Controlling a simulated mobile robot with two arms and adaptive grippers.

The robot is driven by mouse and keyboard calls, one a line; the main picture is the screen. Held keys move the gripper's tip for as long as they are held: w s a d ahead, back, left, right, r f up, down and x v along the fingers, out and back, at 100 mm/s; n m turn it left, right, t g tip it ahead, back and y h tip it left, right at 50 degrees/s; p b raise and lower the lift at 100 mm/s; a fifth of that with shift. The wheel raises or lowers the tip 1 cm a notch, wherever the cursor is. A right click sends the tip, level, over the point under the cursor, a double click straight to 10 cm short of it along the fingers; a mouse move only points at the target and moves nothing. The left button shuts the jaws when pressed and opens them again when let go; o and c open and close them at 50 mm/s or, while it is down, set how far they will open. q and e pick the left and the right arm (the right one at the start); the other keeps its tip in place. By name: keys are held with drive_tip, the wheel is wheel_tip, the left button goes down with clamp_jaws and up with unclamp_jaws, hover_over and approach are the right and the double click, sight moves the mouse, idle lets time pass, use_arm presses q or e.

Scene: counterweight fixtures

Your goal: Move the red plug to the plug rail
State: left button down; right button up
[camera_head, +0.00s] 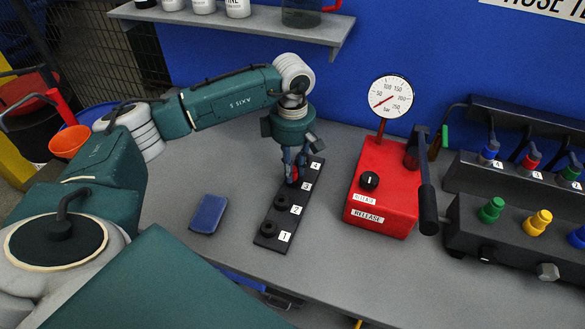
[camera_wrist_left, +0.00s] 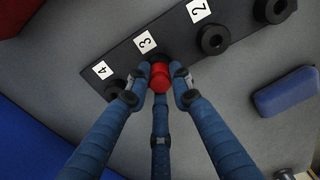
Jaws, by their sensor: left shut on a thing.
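The plug rail, which I take to be the black strip (camera_head: 268,228) with sockets numbered 1 to 4, lies on the grey bench; it also shows in the left wrist view (camera_wrist_left: 182,42). My left gripper (camera_head: 294,168) points down over the rail near label 3. Its blue fingers (camera_wrist_left: 158,88) are shut on the red plug (camera_wrist_left: 160,76). The plug is at socket 3, mostly covering it; I cannot tell whether it is seated. A bit of it shows between the fingers in the head view (camera_head: 291,182). Sockets 1, 2 and 4 look empty. My right gripper is out of view.
A red pump box (camera_head: 384,185) with a gauge (camera_head: 392,97) and black lever stands right of the rail. A blue flat block (camera_head: 208,214) lies to the left. Dark racks with coloured connectors (camera_head: 520,235) fill the right. A shelf (camera_head: 250,22) hangs behind.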

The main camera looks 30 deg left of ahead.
use_arm(q)
drive_tip(key=shift+s+f, duration=0.15)
drive_tip(key=shift+f, duration=0.05)
drive_tip(key=c, duration=1.5)
unclamp_jaws()
drive_tip(key=shift+o, duration=0.2)
drive_tip(key=shift+r, duration=0.1)
drive_tip(key=shift+r+p, duration=0.6)
drive_tip(key=shift+r, duration=0.25)
drive_tip(key=shift+r+p, duration=2.3)
drive_tip(key=shift+r, duration=1.8)
